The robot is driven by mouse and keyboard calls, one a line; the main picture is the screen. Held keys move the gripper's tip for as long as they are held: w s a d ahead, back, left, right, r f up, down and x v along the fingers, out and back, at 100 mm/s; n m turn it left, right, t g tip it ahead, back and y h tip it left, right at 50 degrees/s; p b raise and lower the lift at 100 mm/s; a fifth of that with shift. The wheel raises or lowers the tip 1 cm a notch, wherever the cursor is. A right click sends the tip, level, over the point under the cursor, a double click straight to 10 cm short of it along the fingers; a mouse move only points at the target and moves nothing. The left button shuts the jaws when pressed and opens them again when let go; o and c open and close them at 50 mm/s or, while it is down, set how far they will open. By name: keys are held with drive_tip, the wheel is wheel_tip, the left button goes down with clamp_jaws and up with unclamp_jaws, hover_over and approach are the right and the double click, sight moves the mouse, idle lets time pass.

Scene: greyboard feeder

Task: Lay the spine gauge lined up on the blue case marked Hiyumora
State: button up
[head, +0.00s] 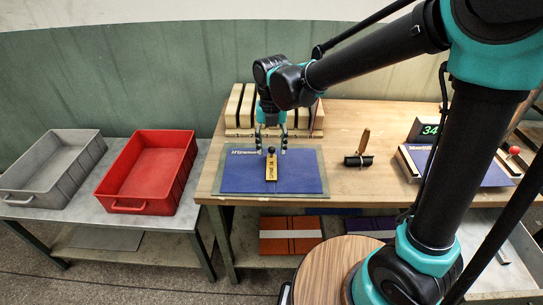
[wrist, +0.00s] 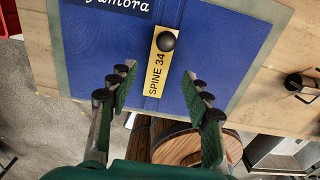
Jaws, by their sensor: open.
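The spine gauge (head: 271,170) is a yellow strip with a black ball knob, lettered "SPINE 34" in the wrist view (wrist: 157,75). It lies on the blue case (head: 235,178), whose white lettering, partly cut off in the wrist view (wrist: 105,52), reads like Hiyumora. The gauge runs near the middle of the case, roughly along its short direction. The case lies on a grey-green mat (head: 322,165) on the wooden bench. My gripper (head: 271,150) is above the case with its fingers apart. In the wrist view the open fingers (wrist: 160,88) stand either side of the gauge, not touching it.
A red tray (head: 150,165) and a grey tray (head: 50,170) stand on a side table at left. A slotted wooden rack (head: 240,110) is behind the case. A roller (head: 359,155), a "34" display (head: 429,130) and another blue case (head: 470,170) are at right.

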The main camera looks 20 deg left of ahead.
sight(272, 164)
wheel_tip(272, 164, up, 7)
idle(0.3)
drive_tip(key=shift+f, duration=0.15)
idle(0.4)
